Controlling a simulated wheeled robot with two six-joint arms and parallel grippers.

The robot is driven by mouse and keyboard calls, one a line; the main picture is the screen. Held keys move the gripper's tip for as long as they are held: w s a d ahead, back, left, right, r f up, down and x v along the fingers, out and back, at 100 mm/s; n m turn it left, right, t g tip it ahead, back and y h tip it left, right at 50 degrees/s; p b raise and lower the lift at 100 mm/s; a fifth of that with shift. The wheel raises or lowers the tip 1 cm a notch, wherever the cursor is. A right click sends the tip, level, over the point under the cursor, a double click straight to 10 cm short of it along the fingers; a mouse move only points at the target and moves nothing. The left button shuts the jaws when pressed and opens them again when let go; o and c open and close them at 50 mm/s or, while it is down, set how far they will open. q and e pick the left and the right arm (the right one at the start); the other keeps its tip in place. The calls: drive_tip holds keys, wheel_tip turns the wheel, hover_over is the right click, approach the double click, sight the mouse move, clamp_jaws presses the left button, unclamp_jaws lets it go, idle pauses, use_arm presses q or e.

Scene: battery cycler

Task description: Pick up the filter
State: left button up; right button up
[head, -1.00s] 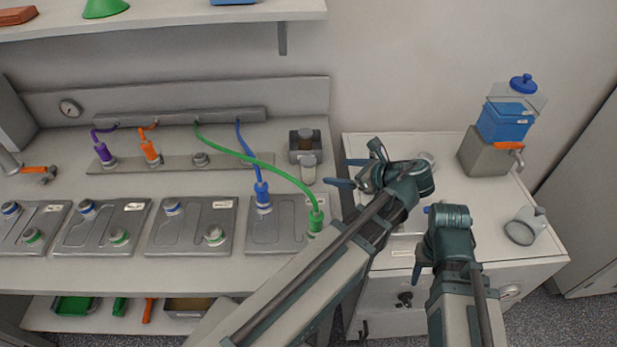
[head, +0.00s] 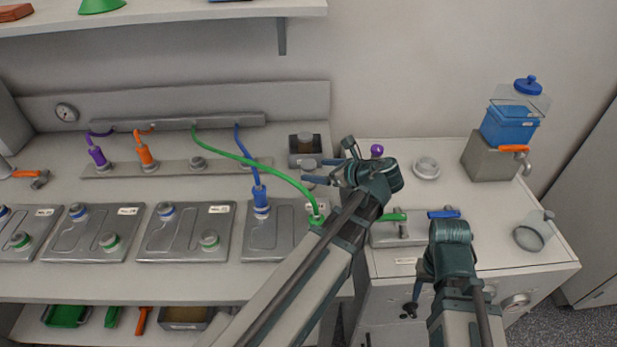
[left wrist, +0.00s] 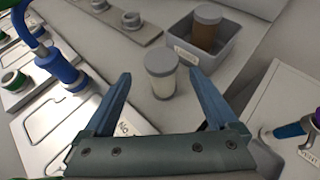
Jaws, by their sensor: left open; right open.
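A short cylinder with a pale, whitish body and grey cap, which looks like the filter (left wrist: 162,76), stands upright on the bench. In the head view the pale filter (head: 310,165) is partly covered by my left gripper (head: 307,171). In the left wrist view my left gripper (left wrist: 163,92) is open, its blue fingers on either side of the filter, with gaps visible. A similar brown cylinder (left wrist: 205,30) with a grey cap stands in a grey bin (left wrist: 228,48) just behind. My right gripper (head: 421,273) is low over the right cabinet, its fingers mostly hidden.
Battery blocks (head: 185,230) with blue and green plugs line the left bench, and a green cable (head: 250,160) arches near my left arm.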

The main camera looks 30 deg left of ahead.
sight(315, 170)
use_arm(q)
drive_tip(key=shift+a, duration=0.1)
drive_tip(key=shift+w+a+f+b, duration=0.1)
drive_tip(key=shift+a+f+b, duration=0.1)
drive_tip(key=shift+f+b, duration=0.1)
drive_tip(key=b+x, duration=0.2)
drive_tip(key=x, duration=0.2)
drive_tip(key=shift+w+a+f, duration=0.1)
drive_tip(key=shift+w+a, duration=0.05)
drive_tip(key=c, duration=1.5)
drive_tip(key=shift+o, duration=0.2)
